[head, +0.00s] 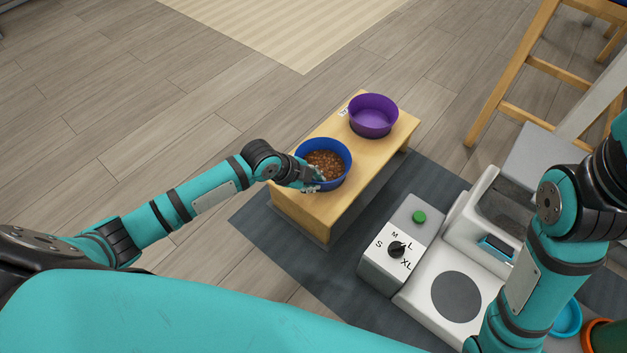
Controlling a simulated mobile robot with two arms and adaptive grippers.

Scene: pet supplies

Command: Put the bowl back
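A blue bowl (343,153) with brown kibble (325,164) in it sits upright at the near end of a low wooden stand (355,201). My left gripper (314,184) is at the bowl's near left rim, with its fingers overlapping the rim. I cannot tell whether the fingers are closed on it. A purple bowl (373,128), which looks empty, sits at the far end of the same stand. My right arm comes in at the right edge, and its gripper is out of view.
A white and grey dispenser (410,265) with a size dial and green button stands right of the stand on a dark mat (275,248). Light blue (567,318) and orange (600,338) bowls are at lower right. A wooden chair (510,75) is at upper right. The left floor is clear.

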